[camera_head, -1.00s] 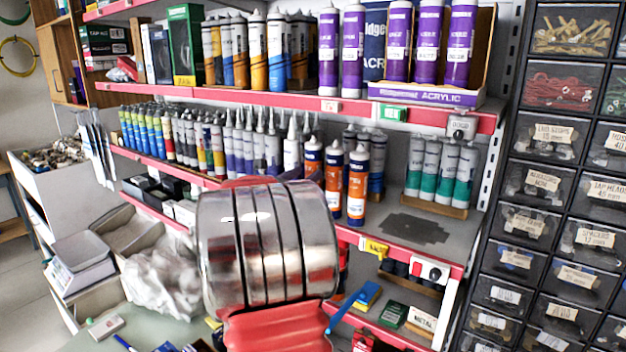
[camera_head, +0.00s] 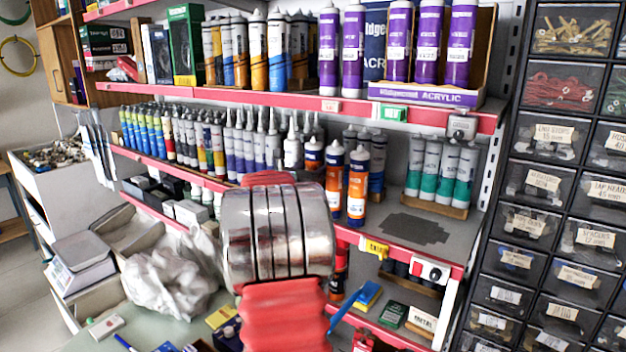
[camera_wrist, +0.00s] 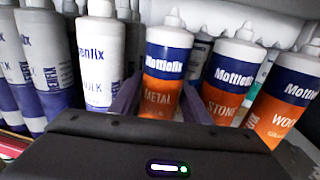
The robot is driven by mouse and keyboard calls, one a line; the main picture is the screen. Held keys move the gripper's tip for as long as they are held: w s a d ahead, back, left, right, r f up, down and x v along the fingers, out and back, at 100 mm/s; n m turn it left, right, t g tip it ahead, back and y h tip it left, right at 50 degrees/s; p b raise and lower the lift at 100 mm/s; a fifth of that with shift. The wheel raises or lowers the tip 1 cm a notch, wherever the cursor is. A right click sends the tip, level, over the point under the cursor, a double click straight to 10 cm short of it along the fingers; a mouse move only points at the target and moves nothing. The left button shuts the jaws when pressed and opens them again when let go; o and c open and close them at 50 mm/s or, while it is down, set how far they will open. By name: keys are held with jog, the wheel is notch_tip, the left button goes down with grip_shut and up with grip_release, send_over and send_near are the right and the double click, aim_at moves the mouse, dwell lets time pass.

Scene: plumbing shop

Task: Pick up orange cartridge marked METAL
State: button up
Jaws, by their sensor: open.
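The orange cartridge marked METAL (camera_wrist: 162,75) stands upright in the wrist view, with a dark blue Mottlefix band and a white nozzle. My gripper (camera_wrist: 160,97) is open, with one dark finger on each side of its lower part; I cannot tell whether they touch it. The orange STONE cartridge (camera_wrist: 231,77) stands close on its right, and the WOOD cartridge (camera_wrist: 288,100) is further right. In the head view, the leftmost orange cartridge (camera_head: 313,156) shows above my metal wrist, which hides its lower part and my fingers; its marking is unreadable there.
White and purple cartridges (camera_wrist: 99,60) stand left of METAL. More rows fill the same shelf, with teal-banded cartridges (camera_head: 439,170) at the right. The red-edged upper shelf (camera_head: 300,100) runs above. Bare shelf (camera_head: 400,245) lies right of the orange cartridges. Drawers (camera_head: 545,135) stand far right.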

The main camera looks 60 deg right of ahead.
jog(key=shift+d, duration=1)
jog(key=shift+c, duration=0.3)
jog(key=shift+r, duration=0.1)
jog(key=c, duration=1)
jog(key=shift+r, duration=0.1)
